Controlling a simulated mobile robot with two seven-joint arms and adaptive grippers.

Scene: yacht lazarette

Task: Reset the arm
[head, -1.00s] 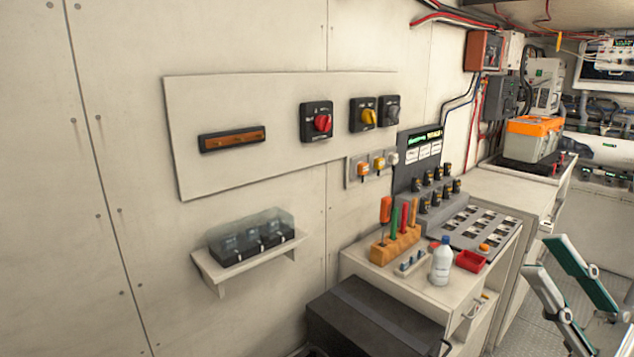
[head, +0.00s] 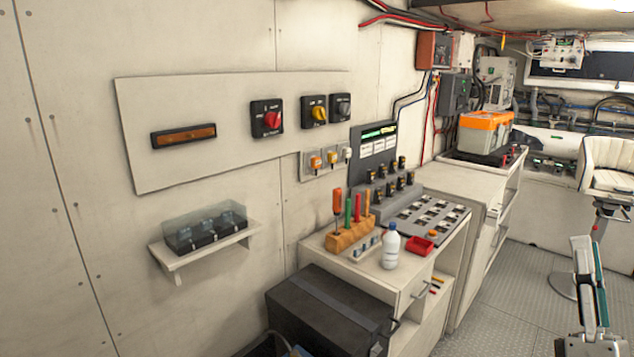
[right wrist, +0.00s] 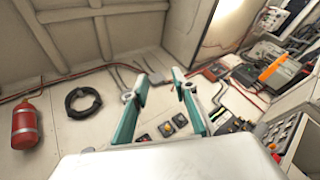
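My right gripper (head: 589,265) is at the lower right of the head view, seen nearly edge-on, raised above the floor and clear of the bench. In the right wrist view the same gripper (right wrist: 160,92) has its two green-and-grey fingers spread apart with nothing between them. The wall switches (right wrist: 166,127) show beyond and between the fingers there. My left gripper is not in view.
A bench (head: 330,243) holds a bottle (head: 391,247), a red tray (head: 420,246) and a wooden tool block (head: 351,236). A dark chest (head: 330,312) stands before it. A stool (head: 608,165) is behind my right gripper. Open floor (head: 500,290) lies between bench and gripper.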

